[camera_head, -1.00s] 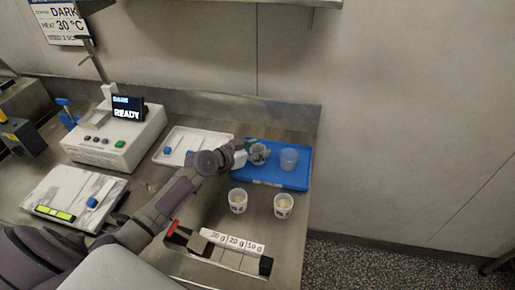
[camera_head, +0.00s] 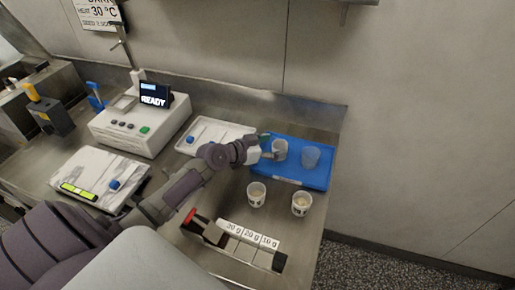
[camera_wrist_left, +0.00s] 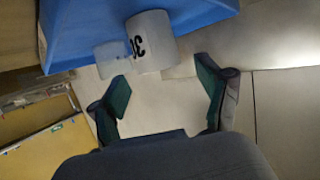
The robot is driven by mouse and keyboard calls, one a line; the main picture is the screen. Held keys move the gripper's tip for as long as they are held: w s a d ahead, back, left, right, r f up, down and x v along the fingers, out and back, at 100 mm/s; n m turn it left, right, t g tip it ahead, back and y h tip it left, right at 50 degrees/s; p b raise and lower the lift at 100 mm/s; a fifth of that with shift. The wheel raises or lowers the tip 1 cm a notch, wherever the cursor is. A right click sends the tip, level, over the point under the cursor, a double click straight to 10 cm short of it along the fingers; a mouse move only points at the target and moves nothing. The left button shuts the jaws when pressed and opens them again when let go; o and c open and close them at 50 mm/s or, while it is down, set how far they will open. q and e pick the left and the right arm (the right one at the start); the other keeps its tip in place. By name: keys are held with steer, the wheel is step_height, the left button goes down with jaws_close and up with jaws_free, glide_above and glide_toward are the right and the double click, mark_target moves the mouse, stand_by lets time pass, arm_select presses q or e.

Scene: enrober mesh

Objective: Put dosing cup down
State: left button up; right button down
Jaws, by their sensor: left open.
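A small translucent dosing cup (camera_head: 280,149) stands upright on the left part of a blue tray (camera_head: 318,183). In the left wrist view the cup (camera_wrist_left: 152,42) bears a dark "30" mark and lies beyond the fingertips. My left gripper (camera_head: 266,147) is just left of this cup, with its fingers spread. The left wrist view shows the gripper (camera_wrist_left: 163,90) open, with nothing between its fingers. A second, bluish cup (camera_head: 311,157) stands on the tray to the right; it shows faintly in the wrist view (camera_wrist_left: 112,58). My right gripper is not in view.
Two filled cups (camera_head: 257,194) (camera_head: 302,203) stand on the steel counter before the tray. A labelled weight rack (camera_head: 240,248) is nearer. A white tray (camera_head: 222,130) and a machine reading READY (camera_head: 140,128) are to the left. The counter ends at the right.

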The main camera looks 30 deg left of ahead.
arm_select(q)
steer(key=b+v, duration=0.1)
steer(key=v, duration=0.7)
steer(key=shift+s+a, duration=0.1)
steer(key=shift+s, duration=0.05)
steer(key=shift+s+a+r, duration=0.1)
steer(key=shift+s+r, duration=0.15)
steer(key=shift+s, duration=0.1)
